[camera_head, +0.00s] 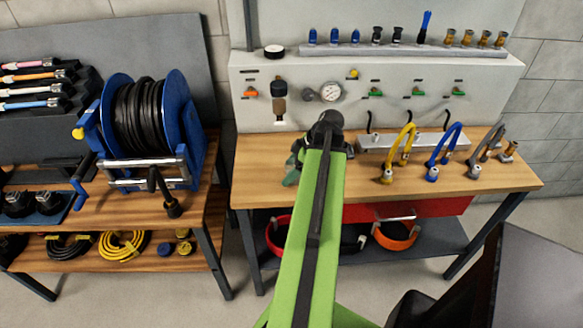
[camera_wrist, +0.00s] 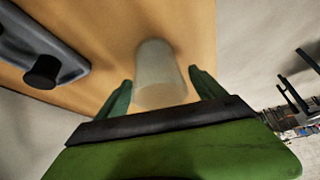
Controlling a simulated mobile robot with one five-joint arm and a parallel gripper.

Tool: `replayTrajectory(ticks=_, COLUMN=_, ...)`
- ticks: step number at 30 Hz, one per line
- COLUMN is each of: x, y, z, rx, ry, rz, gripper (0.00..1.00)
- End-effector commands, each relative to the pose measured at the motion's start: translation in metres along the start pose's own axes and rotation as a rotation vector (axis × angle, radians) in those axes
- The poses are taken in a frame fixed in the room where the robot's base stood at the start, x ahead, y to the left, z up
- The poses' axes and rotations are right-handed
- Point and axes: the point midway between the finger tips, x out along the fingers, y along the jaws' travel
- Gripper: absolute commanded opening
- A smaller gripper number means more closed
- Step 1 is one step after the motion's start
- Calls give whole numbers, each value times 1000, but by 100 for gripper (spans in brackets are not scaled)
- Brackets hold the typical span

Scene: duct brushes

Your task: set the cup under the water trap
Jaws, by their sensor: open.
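The cup (camera_wrist: 157,72) is pale and translucent. It stands on the wooden bench in the wrist view, between the two green fingers of my gripper (camera_wrist: 160,79). The fingers are open, with a gap showing on each side of the cup. In the head view my gripper (camera_head: 294,164) is over the left part of the bench, mostly hidden by my green arm, and I cannot make out the cup there. The water trap (camera_head: 280,102) hangs on the pale panel behind the bench, left of the round gauge.
The bench top (camera_head: 262,172) is bare left of my arm. A grey rail with yellow, blue and grey hoses (camera_head: 445,146) stands to the right. A gauge (camera_head: 331,92) is on the panel. A blue hose reel (camera_head: 143,118) stands on the left bench.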

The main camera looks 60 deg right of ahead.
Motion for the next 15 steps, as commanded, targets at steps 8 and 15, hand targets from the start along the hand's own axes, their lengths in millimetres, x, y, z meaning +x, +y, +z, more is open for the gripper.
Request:
replayTrajectory(ticks=8, x=-70, y=0, z=-6, rx=2, ry=0, rz=1, gripper=80)
replayTrajectory(ticks=15, x=-112, y=0, z=-4, rx=1, ry=0, rz=0, gripper=80)
